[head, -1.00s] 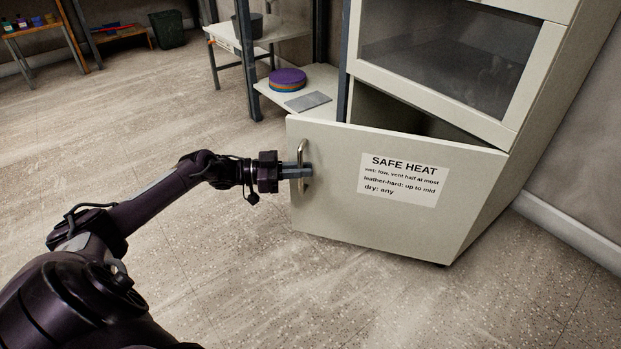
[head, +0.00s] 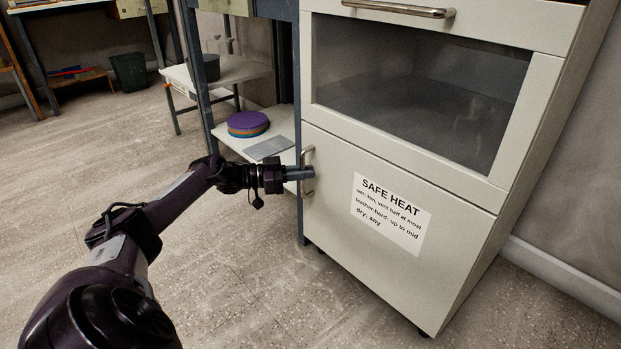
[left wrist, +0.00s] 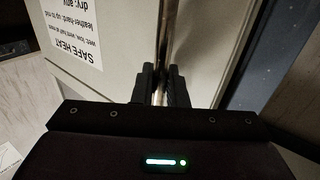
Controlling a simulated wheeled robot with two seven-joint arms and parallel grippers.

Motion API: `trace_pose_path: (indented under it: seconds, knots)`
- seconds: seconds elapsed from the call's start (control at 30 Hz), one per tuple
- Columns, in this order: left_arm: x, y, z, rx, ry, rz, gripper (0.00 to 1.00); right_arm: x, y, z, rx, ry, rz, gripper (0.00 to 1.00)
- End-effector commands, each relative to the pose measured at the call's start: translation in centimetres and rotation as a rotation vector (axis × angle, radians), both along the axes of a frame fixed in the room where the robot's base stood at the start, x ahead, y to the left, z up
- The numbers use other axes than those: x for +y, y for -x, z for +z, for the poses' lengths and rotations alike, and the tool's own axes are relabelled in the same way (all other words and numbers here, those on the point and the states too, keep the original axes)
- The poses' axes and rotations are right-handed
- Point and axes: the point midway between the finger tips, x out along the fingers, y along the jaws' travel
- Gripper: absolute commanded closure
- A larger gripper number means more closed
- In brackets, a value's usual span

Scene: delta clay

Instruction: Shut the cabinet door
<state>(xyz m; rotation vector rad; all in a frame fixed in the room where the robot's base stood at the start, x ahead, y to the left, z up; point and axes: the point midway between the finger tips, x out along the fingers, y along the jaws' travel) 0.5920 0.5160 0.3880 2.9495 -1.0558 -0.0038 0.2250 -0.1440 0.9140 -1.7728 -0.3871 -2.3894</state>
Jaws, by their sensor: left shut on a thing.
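The cabinet (head: 545,120) is a tall pale unit on the right of the head view. Its lower door (head: 345,245) bears a "SAFE HEAT" sign (head: 391,214) and lies flush, or nearly so, with the cabinet front; I see no gap at its top edge. The metal handle (head: 308,170) is upright on the door's left edge. My left gripper (head: 303,173) is at the handle and shut on it. In the left wrist view the fingers (left wrist: 164,88) close around the handle, beside the door (left wrist: 120,45). My right gripper is not in view.
A glass-fronted compartment (head: 415,90) with a drawer-type handle (head: 398,10) is above the door. Left of the cabinet, a shelf rack holds stacked round discs (head: 248,124) and a grey slab (head: 269,147). A dark bin (head: 128,72) stands farther back. The floor at left is clear.

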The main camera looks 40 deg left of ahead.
Motion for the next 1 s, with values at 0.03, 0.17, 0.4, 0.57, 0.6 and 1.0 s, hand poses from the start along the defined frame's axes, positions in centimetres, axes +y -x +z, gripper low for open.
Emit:
trace_pose_path:
  seconds: [0.03,0.17,0.4,0.57,0.6,1.0]
  knots:
    - [0.1,-0.1,-0.3,0.005,-0.002,0.007,1.0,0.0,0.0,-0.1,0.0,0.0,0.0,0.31]
    - [0.3,-0.2,-0.2,0.003,-0.003,0.012,1.0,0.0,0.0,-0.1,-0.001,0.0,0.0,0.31]
    - [0.3,-0.3,0.1,-0.004,-0.005,0.015,1.0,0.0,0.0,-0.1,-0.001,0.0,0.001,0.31]
    - [0.3,-0.4,0.2,-0.006,-0.004,0.015,0.72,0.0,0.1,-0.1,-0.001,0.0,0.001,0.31]
    - [0.3,-0.4,0.2,-0.007,-0.004,0.015,0.69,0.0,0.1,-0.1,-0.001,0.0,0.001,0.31]
    - [2.8,2.9,0.5,0.0,-0.005,0.016,0.69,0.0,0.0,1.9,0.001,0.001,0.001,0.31]
